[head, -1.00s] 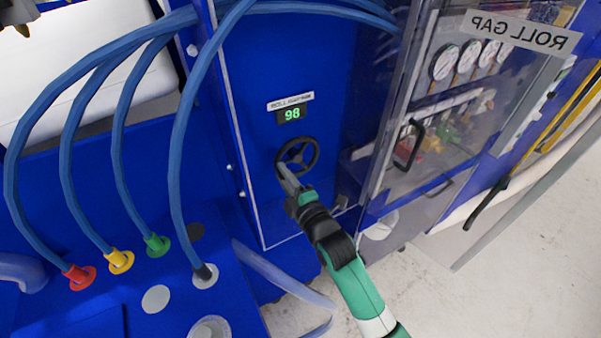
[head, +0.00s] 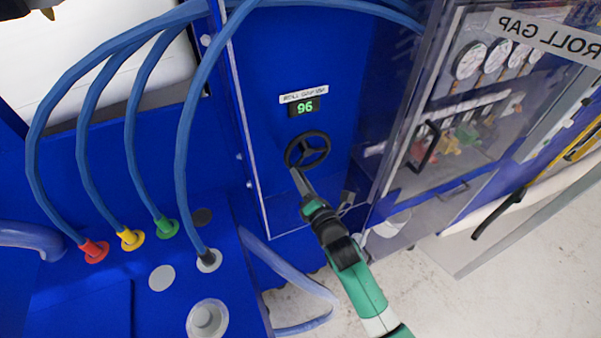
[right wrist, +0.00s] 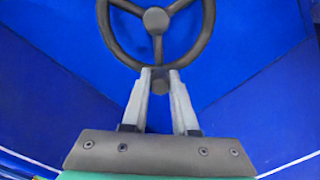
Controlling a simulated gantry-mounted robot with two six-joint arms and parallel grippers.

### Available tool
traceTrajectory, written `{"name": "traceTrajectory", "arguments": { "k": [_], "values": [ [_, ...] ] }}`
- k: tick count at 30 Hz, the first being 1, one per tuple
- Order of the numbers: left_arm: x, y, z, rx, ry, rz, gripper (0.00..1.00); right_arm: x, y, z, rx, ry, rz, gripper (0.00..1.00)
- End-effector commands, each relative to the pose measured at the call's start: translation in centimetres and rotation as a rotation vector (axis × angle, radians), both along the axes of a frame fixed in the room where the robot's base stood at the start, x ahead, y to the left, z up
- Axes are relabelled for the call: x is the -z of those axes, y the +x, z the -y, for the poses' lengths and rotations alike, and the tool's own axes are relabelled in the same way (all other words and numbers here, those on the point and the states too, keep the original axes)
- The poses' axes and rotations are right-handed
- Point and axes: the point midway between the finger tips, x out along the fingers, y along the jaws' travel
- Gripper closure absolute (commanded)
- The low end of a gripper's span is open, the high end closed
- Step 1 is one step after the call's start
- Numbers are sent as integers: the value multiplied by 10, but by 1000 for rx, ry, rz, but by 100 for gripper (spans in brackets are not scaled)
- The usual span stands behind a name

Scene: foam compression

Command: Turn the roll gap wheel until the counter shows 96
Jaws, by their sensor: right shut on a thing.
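The black roll gap wheel (head: 308,151) is on the blue panel in the head view; its hub and spokes also show in the right wrist view (right wrist: 156,20). The counter (head: 304,107) above it shows 96 in green digits. My right gripper (head: 294,172) is at the wheel's lower left rim. In the right wrist view its two grey fingers (right wrist: 159,78) are shut on the wheel at the rim's bottom, with a small round knob between them. A dark part with a tan tip (head: 47,13) at the top left corner may be my left gripper; its jaws cannot be made out.
A clear door with a mirrored ROLL GAP label (head: 548,36) stands right of the wheel, before several gauges. Blue hoses (head: 186,120) arch at left into red, yellow, green and grey fittings. The floor at lower right is clear.

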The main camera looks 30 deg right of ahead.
Motion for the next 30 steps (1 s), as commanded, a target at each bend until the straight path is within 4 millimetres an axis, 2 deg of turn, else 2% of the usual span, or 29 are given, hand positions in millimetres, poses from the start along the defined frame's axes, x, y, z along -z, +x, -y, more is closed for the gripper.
{"name": "traceTrajectory", "arguments": {
  "k": [9, 23, 24, 29, 30],
  "values": [
    [-8, 0, 0, 0, 0, 0, 100, 4, 0, 2, 1, -109, -7, 100],
    [-9, 0, 0, 0, 0, 0, 100, 4, 0, 3, 1, -124, -5, 100],
    [-9, 0, 0, 0, 0, 0, 100, 4, 0, 2, 1, -123, -5, 71],
    [-9, 0, 0, 0, 0, 0, 100, 4, 0, 2, 1, -123, -5, 43],
    [-9, 0, 0, 0, 0, 0, 100, 4, 0, 2, 1, -123, -5, 43]
  ]
}}
